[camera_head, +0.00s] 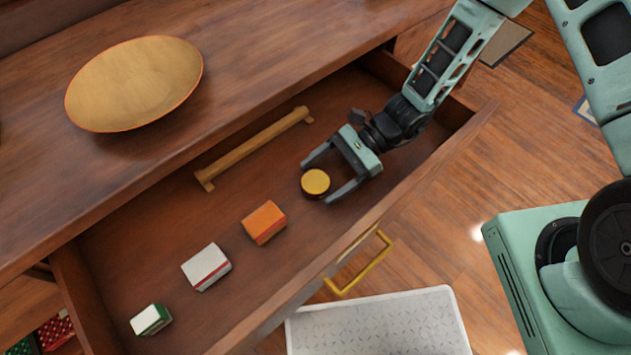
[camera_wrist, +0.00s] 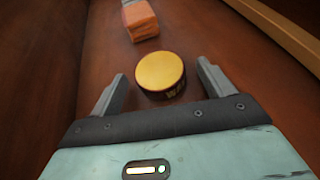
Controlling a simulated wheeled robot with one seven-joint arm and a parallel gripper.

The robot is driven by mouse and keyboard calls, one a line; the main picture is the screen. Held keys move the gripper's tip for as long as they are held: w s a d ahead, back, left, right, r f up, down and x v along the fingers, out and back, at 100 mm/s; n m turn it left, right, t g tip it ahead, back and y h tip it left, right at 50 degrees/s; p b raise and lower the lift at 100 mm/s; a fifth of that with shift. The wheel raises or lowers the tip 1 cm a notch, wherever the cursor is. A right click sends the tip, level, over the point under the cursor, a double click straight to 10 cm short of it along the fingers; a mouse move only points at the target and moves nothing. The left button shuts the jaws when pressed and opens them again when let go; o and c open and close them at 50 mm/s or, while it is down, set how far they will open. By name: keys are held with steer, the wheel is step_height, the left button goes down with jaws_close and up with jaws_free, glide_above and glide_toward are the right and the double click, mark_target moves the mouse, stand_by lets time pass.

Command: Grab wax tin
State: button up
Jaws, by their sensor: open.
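The wax tin (camera_head: 316,183) is a small round tin with a yellow lid and dark sides, standing upright in the open drawer. My gripper (camera_head: 315,184) is open, low in the drawer, with a finger on either side of the tin near the fingertips. In the wrist view the tin (camera_wrist: 160,74) sits between and slightly beyond the fingertips (camera_wrist: 163,80), with dark space visible beside each finger. Part of its side shows lettering.
An orange box (camera_head: 264,222), a white and red box (camera_head: 207,267) and a green and white box (camera_head: 151,319) lie in the drawer left of the tin. A wooden bar (camera_head: 252,149) lies behind. The drawer front (camera_head: 300,287) has a brass handle (camera_head: 361,266). A yellow plate (camera_head: 134,83) rests on top.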

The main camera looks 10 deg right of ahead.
steer(key=shift+s+a+f, duration=0.2)
steer(key=shift+a, duration=0.3)
steer(key=c, duration=1.2)
steer(key=shift+o, duration=0.3)
steer(key=shift+r, duration=0.1)
